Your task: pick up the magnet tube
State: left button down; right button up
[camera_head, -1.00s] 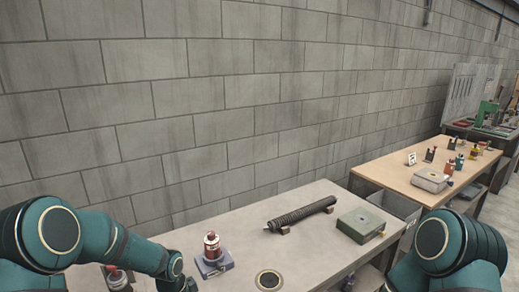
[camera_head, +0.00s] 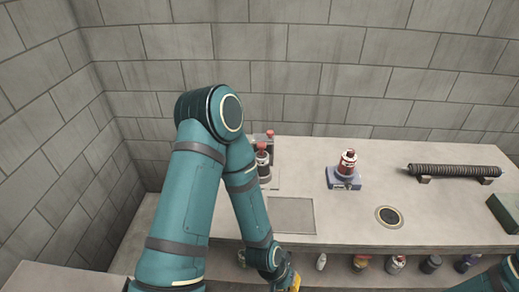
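A long dark ribbed tube (camera_head: 455,171), which looks like the magnet tube, lies level on two small brown supports at the right end of the grey bench (camera_head: 350,220). My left arm reaches in at the left of the picture. Its gripper (camera_head: 289,284) is only partly seen at the bottom edge, below and left of the tube and well apart from it. Its fingers are not clear. Only bits of my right arm show at the bottom right, and its gripper is out of view.
A red-and-white bottle (camera_head: 347,162) stands on a blue-grey base (camera_head: 344,180). Dark red-capped bottles (camera_head: 263,160) stand behind my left arm. A round dark inset (camera_head: 389,216) and a square plate (camera_head: 291,215) lie in the bench top. A green box (camera_head: 506,212) is at the right edge. Several bottles (camera_head: 395,264) stand below.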

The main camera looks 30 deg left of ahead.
aim_at(263, 164)
jog(key=k+j+u, duration=0.1)
jog(key=u, duration=0.75)
